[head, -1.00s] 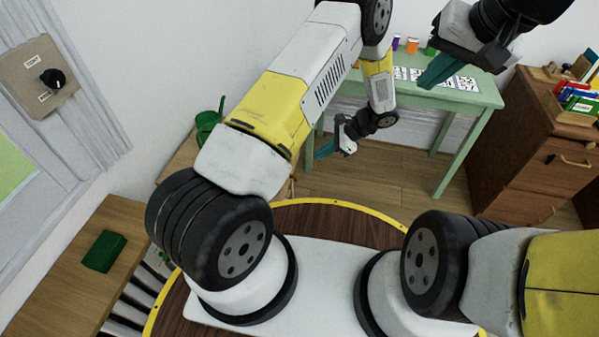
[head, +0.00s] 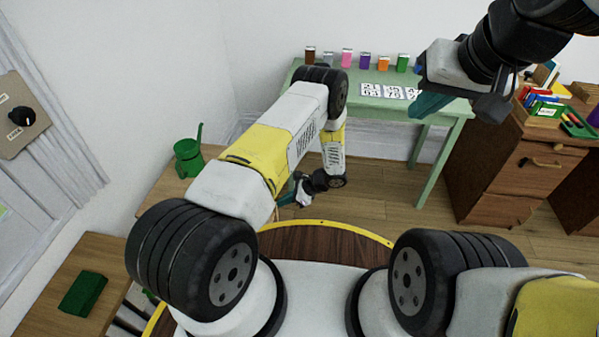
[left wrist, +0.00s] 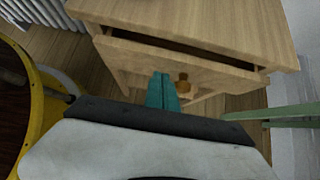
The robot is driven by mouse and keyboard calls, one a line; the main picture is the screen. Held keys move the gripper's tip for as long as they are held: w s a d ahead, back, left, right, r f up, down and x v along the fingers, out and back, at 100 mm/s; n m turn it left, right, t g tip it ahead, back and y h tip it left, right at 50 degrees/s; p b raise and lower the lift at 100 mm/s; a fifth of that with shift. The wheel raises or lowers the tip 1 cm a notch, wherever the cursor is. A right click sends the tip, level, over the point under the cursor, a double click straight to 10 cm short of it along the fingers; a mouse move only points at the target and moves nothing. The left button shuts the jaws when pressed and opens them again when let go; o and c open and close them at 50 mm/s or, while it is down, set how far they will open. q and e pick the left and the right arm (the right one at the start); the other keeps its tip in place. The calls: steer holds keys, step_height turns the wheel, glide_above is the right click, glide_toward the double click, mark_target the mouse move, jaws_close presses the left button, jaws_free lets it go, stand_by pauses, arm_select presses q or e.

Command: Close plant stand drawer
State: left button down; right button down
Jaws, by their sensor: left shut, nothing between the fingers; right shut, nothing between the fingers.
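The plant stand is light wood; its top (head: 165,190) shows at the left of the head view, partly behind my left arm. In the left wrist view its top (left wrist: 210,28) is at the upper part, and the drawer (left wrist: 140,58) stands partly open, with a dark gap above its front. A brass knob (left wrist: 183,83) is on the drawer front. My left gripper (left wrist: 162,90) is shut and empty, its teal fingers in front of the drawer front, just left of the knob; contact is unclear. It also shows in the head view (head: 288,198). My right gripper (head: 428,104) is shut and empty, raised at the upper right.
A green watering can (head: 188,155) stands on the plant stand. A green table (head: 440,105) with several coloured jars and cards is behind. A brown cabinet (head: 505,170) is right. A wooden bench (head: 50,300) with a green box (head: 83,292) is at lower left.

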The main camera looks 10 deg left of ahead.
arm_select(q)
steer(key=shift+a, duration=1.2)
steer(key=a, duration=0.2)
steer(key=shift+a, duration=0.3)
